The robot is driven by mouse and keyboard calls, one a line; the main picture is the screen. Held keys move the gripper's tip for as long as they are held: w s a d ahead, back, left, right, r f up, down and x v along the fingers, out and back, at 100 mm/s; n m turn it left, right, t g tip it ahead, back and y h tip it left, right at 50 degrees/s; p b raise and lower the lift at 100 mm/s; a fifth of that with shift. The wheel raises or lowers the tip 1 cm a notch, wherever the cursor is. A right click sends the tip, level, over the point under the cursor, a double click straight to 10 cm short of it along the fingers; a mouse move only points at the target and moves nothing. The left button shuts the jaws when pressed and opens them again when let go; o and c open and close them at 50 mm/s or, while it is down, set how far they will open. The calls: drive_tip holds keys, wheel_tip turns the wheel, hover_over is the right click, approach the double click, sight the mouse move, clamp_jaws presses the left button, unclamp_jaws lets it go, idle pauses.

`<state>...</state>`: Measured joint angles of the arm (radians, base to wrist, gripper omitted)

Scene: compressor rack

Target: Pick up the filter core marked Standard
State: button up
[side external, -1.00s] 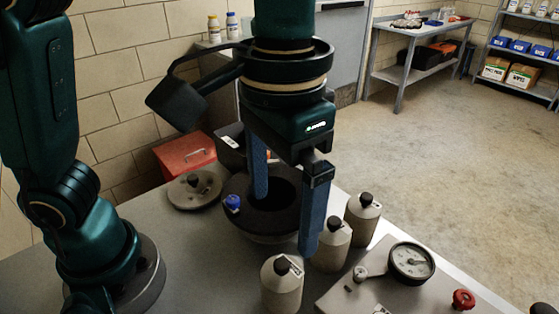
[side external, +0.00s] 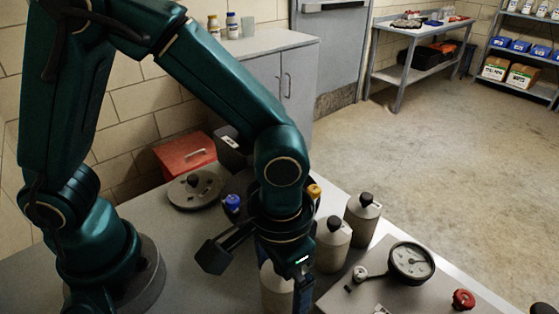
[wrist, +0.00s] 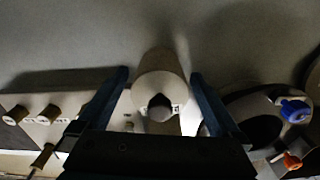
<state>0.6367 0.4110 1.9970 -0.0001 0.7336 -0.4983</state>
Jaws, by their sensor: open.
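Beige filter cores with dark knobs stand on the bench. In the side view one (side external: 275,290) is partly hidden under my gripper, and two more, a middle one (side external: 332,253) and a rear one (side external: 361,228), stand to its right. Their small labels are too small to read, so I cannot tell which is marked Standard. In the wrist view my gripper (wrist: 161,76) is open, its blue fingers on either side of a core (wrist: 160,86) with a pale label beside its knob. No grip on it shows. In the side view the arm hides most of the gripper.
A plate (side external: 340,298) with a gauge (side external: 411,261) and a red knob (side external: 463,299) lies at the right. A dark round housing (wrist: 233,108) with a blue knob (wrist: 294,111) is right in the wrist view. A round lid (side external: 194,190) and red box (side external: 185,153) stand behind.

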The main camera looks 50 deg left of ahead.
drive_tip(key=shift+f, duration=1.25)
